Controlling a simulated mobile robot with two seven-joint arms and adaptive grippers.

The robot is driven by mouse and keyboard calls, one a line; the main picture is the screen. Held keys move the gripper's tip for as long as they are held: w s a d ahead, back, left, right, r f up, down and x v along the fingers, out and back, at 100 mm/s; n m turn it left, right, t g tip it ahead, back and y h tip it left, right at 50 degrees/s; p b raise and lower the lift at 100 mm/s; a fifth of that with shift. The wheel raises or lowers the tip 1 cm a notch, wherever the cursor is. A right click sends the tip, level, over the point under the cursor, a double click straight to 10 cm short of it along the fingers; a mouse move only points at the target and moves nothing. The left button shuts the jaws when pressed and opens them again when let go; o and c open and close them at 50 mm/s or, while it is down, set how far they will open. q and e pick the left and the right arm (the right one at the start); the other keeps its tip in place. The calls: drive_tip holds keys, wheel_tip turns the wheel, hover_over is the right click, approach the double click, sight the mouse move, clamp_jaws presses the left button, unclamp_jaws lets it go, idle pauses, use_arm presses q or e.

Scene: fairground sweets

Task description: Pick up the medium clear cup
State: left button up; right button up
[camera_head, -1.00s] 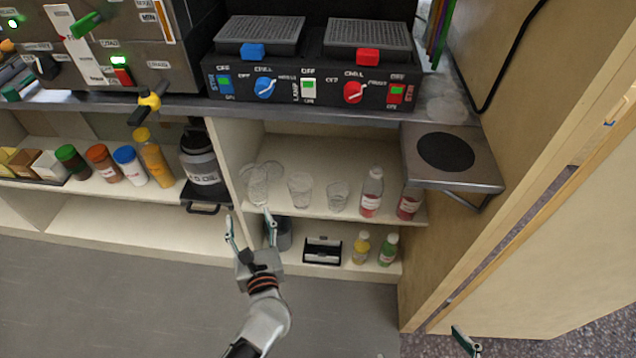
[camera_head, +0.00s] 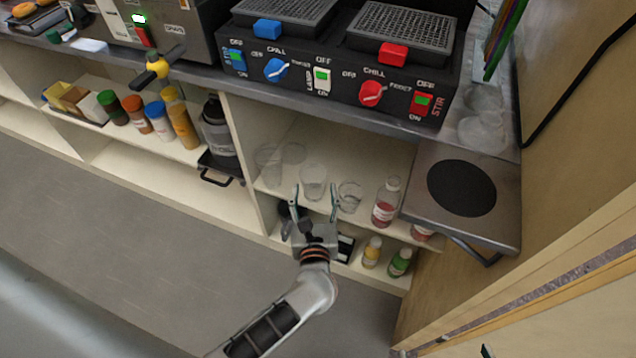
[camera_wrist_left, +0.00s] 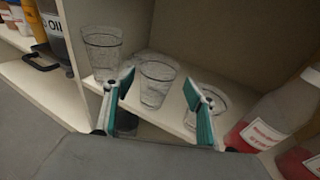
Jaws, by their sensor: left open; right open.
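Clear cups stand on the upper shelf of the open cabinet. The middle one, which looks like the medium clear cup (camera_head: 313,180), also shows in the left wrist view (camera_wrist_left: 156,86). A taller clear cup (camera_wrist_left: 101,52) stands to its left and a shorter, wider one (camera_head: 350,197) to its right. My left gripper (camera_head: 315,198) is open and empty, just in front of the middle cup. In the left wrist view its fingers (camera_wrist_left: 160,92) spread either side of that cup, with no contact visible. Only a fingertip of my right gripper (camera_head: 487,351) shows at the bottom edge; it is open.
A bottle with red liquid (camera_head: 386,202) stands right of the cups. The counter with the control box (camera_head: 340,75) overhangs the shelf. A metal side shelf with a black disc (camera_head: 462,188) juts out at right. A dark jug (camera_head: 218,135) stands left of the divider.

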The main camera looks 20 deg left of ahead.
sight(313, 171)
use_arm(q)
drive_tip(key=x, duration=0.3)
drive_tip(key=f+b+x, duration=0.1)
drive_tip(key=x, duration=0.2)
drive_tip(key=shift+s+a+f, duration=0.1)
drive_tip(key=shift+a+f, duration=0.05)
drive_tip(key=c, duration=0.6)
